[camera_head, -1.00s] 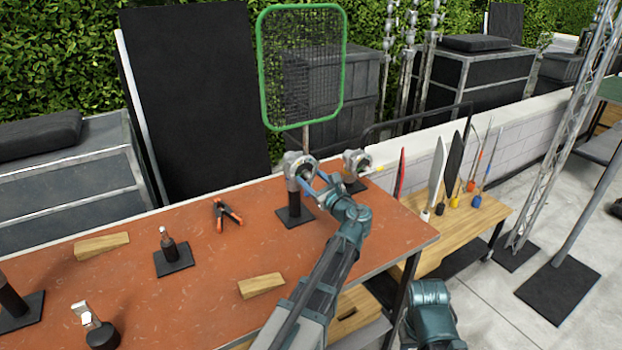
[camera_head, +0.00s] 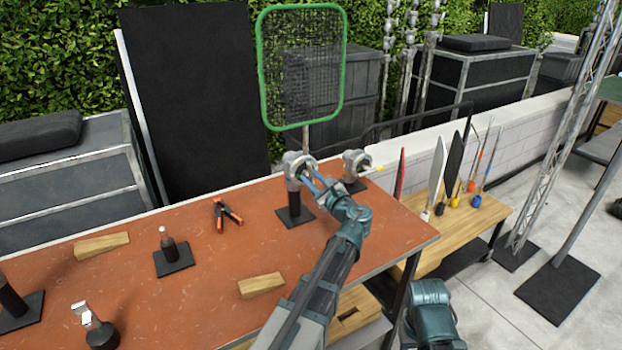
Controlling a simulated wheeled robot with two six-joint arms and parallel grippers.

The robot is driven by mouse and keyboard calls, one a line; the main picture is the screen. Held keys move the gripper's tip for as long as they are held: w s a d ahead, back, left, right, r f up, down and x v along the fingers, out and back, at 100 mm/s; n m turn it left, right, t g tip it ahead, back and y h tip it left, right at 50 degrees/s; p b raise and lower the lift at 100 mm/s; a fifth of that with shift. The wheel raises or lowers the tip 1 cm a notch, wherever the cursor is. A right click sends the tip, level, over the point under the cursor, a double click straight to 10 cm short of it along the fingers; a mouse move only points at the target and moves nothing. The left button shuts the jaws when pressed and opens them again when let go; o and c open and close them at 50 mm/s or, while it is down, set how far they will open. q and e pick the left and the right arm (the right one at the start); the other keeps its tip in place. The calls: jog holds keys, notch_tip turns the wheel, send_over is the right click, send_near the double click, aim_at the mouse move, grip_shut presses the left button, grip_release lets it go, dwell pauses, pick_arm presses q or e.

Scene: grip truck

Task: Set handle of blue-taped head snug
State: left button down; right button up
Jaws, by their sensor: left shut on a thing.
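A grey metal grip head (camera_head: 293,164) sits upright on a black post with a square black base (camera_head: 295,217) near the back edge of the orange-brown table. A green-rimmed mesh paddle (camera_head: 343,70) rises behind it on a grey rod. My left gripper (camera_head: 312,180) is at the head's right side, shut on its handle, which the fingers mostly hide. A blue patch shows there, but I cannot tell tape from finger. A second grey head (camera_head: 356,162) with a yellow-tipped part stands just to the right.
An orange-tipped clamp (camera_head: 228,215), a small bottle-like post (camera_head: 168,243) and two wooden wedges (camera_head: 262,285) lie on the table (camera_head: 200,285). A low wooden bench (camera_head: 480,220) at the right holds upright paddles and tools.

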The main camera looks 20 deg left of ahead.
dwell(0.3)
pick_arm(q)
jog(key=c, duration=0.7)
grip_release()
jog(key=v, duration=1.4)
jog(key=shift+a, duration=0.1)
